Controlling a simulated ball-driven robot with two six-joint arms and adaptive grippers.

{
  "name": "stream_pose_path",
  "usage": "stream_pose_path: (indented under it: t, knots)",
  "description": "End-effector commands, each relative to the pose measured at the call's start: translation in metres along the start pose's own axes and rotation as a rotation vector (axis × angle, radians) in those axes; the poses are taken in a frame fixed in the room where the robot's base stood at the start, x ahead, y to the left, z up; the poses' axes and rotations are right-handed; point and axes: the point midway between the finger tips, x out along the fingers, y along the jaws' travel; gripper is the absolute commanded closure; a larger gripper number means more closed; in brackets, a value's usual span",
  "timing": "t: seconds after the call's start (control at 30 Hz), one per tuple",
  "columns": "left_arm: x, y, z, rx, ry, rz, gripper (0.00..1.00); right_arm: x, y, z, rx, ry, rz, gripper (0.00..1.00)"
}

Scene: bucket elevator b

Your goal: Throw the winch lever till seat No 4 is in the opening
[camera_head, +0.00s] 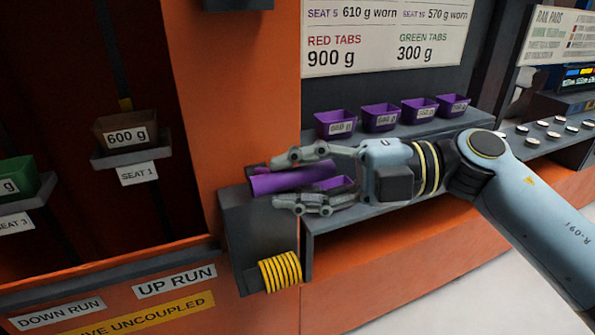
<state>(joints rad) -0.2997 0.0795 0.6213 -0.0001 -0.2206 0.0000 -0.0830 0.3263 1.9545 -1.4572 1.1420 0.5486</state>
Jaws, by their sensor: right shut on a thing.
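My right gripper (298,182) reaches in from the right, its fingers closed around a smooth purple bar (290,180) above a dark grey box. I cannot tell whether this bar is the winch lever. A yellow-and-black ribbed piece (280,272) sits lower on the box's front. In the dark opening at the left, the seat labelled SEAT 1 (136,157) carries a brown bucket (127,131) marked 600 g. Below it at the left edge is a green bucket (17,182) on the seat labelled SEAT 3 (16,222). No label for seat 4 shows. My left gripper is not in view.
Several purple buckets (380,117) with gram labels stand on a grey shelf behind my right gripper. An orange post (235,90) separates the shelf from the opening. An orange panel (175,283) reads UP RUN and DOWN RUN. Small round pads (540,125) lie on a counter at right.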

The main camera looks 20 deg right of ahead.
Motion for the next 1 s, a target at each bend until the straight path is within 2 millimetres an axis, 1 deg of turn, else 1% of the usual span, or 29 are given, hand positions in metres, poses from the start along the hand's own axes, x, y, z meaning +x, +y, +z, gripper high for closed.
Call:
stream_pose_path:
  t: [0.03,0.1,0.57,0.6,0.7,0.73,1.0]
  knots:
    - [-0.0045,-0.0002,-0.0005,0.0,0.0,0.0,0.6,0.0006,0.0077,0.0007,-0.012,-0.001,0.006,1.0]
    - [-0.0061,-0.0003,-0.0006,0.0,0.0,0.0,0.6,0.0008,0.0093,0.0015,-0.013,-0.001,0.006,1.0]
    - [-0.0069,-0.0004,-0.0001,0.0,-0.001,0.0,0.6,0.0015,0.0131,0.0029,-0.021,-0.003,0.011,1.0]
    - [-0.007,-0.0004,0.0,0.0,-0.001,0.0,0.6,0.0015,0.0132,0.0028,-0.022,-0.003,0.011,0.7]
    - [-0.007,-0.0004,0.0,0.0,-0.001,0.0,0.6,0.0014,0.0126,0.0029,-0.02,-0.003,0.01,0.57]
    - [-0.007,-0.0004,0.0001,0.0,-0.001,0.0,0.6,0.0014,0.0122,0.0029,-0.019,-0.003,0.01,0.54]
    - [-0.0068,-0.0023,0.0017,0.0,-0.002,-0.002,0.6,0.0011,0.0092,0.0024,-0.013,-0.002,0.005,0.54]
